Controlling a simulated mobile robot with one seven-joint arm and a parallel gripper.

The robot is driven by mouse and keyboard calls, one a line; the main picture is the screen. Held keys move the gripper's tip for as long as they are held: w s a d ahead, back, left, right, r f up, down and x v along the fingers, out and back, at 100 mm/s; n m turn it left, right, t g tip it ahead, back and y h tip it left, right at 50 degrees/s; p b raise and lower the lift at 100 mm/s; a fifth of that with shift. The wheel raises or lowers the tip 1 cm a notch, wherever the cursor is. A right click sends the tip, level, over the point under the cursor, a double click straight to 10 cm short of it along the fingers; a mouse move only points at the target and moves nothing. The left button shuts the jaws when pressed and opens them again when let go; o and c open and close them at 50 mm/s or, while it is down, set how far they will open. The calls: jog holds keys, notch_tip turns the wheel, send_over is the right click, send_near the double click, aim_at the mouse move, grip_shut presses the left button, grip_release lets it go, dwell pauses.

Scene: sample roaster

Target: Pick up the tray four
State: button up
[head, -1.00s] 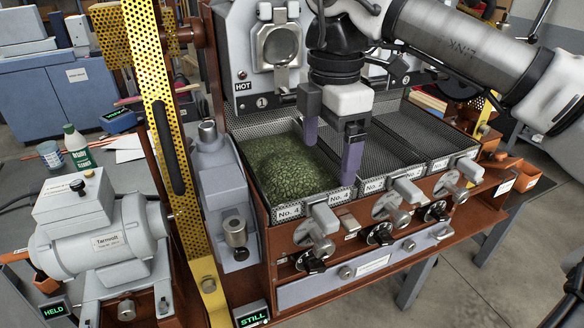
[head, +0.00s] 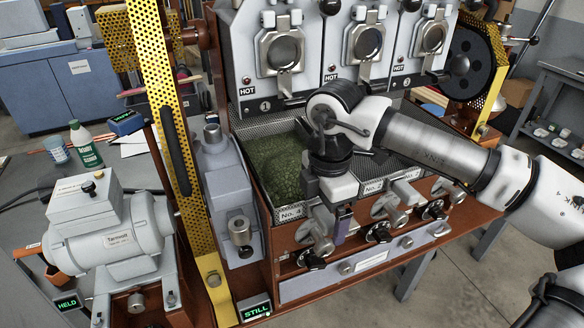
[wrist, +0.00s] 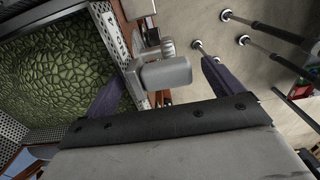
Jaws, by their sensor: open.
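Tray four (head: 291,213) is the leftmost tray in the roaster, with a "No. 4" label on its front and green beans (head: 276,165) inside. My gripper (head: 329,218) is low over the tray's front edge at its right side. One purple finger shows there; the other is mostly hidden. In the wrist view, my fingers (wrist: 161,86) are spread apart, with the light grey handle (wrist: 165,72) at the tray's front between them. There is a visible gap between the right finger and the handle. The left finger lies beside the tray's front edge; I cannot tell whether it touches.
Levers and knobs (head: 378,233) line the brown front below the trays. A grey drawer (head: 345,270) sits lower. Hot roaster drums (head: 281,52) stand behind. A yellow perforated upright (head: 165,130) and a grey motor (head: 115,240) stand left. Open floor lies at right front.

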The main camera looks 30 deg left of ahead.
jog(key=shift+f, duration=0.3)
jog(key=c, duration=1.4)
jog(key=shift+o, duration=0.2)
jog(key=shift+r, duration=0.15)
